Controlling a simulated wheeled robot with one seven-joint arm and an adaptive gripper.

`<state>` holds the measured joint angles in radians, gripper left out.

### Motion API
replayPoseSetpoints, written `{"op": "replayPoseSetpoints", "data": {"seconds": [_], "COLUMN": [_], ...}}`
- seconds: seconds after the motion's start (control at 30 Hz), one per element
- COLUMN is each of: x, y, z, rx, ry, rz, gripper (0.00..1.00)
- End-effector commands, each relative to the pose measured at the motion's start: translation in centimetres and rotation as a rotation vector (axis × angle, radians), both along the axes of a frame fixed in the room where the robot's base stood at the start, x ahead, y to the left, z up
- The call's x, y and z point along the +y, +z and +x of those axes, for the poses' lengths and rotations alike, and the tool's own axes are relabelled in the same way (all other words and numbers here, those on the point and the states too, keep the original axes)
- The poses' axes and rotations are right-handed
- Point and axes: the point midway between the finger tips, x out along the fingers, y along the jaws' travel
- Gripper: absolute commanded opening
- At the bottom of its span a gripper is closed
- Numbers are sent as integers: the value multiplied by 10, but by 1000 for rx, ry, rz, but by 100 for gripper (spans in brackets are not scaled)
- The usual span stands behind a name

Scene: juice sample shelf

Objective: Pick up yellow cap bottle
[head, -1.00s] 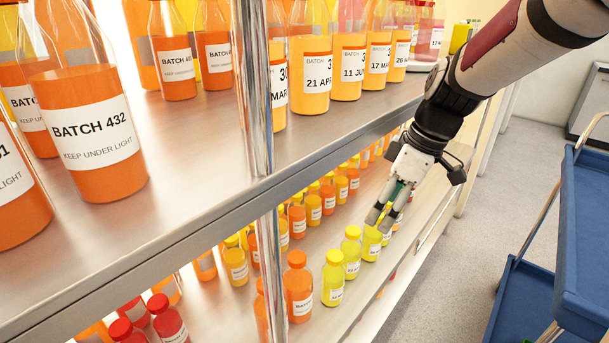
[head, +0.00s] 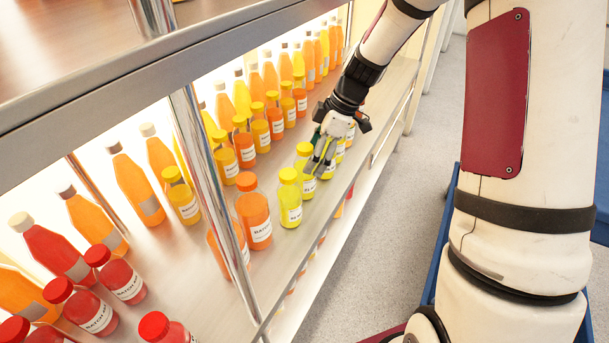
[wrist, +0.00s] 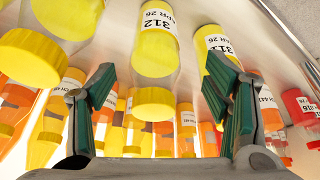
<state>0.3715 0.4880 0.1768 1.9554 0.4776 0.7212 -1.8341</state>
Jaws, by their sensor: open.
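Several bottles with yellow caps stand in a front row on the lower shelf, including a near yellow bottle (head: 290,205) with a white label. My gripper (head: 318,165) points down over this row, close to a yellow cap (head: 304,149). In the wrist view, my gripper (wrist: 162,85) is open. A yellow cap bottle (wrist: 154,50) labelled 312 appears upside down between its fingers, with its cap (wrist: 154,104) toward the palm. Another yellow cap bottle (wrist: 218,45) is partly behind the right finger. Contact cannot be told.
An orange bottle (head: 254,218) stands left of the yellow row. Taller orange and yellow bottles fill the back. The upper shelf edge (head: 180,62) and a metal post (head: 207,172) are at the left. The grey floor (head: 385,215) is clear.

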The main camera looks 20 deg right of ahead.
Motion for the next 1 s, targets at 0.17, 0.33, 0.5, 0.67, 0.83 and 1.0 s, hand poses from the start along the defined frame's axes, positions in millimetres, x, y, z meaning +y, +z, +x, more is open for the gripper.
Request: {"op": "replayPoseSetpoints", "data": {"seconds": [0.17, 0.33, 0.5, 0.67, 0.83, 1.0], "x": [4, 8, 17, 21, 21, 21], "y": [-10, -22, -45, -57, -56, -56], "z": [1, 5, 12, 14, 14, 13], "rx": [1, 2, 3, 1, 0, 0], "ry": [-1, -1, 1, -2, -2, -1], "rz": [0, -1, 1, 0, 0, 0], "gripper": [71, 71, 71, 71, 71, 34]}}
